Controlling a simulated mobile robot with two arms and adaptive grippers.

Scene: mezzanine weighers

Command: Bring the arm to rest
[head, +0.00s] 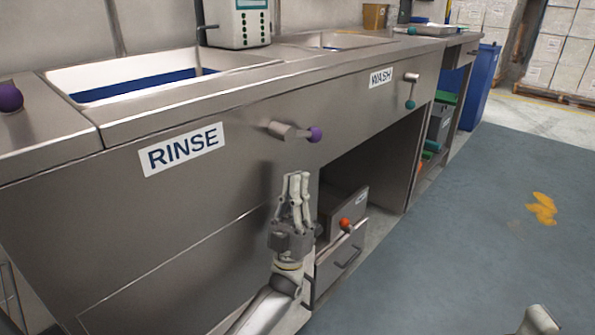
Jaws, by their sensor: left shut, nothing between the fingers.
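My left gripper (293,190) is in the middle of the head view, fingers pointing up, shut and empty. It is in front of the steel sink unit (230,180), below a lever with a purple knob (315,135) on the front panel. I cannot tell whether any part of it touches the panel. A small light-coloured part of my other arm shows at the bottom right corner. My right gripper's fingers are not in view.
RINSE (182,150) and WASH (381,77) labels mark the unit's front. A teal-knobbed lever (410,103) sticks out under WASH.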

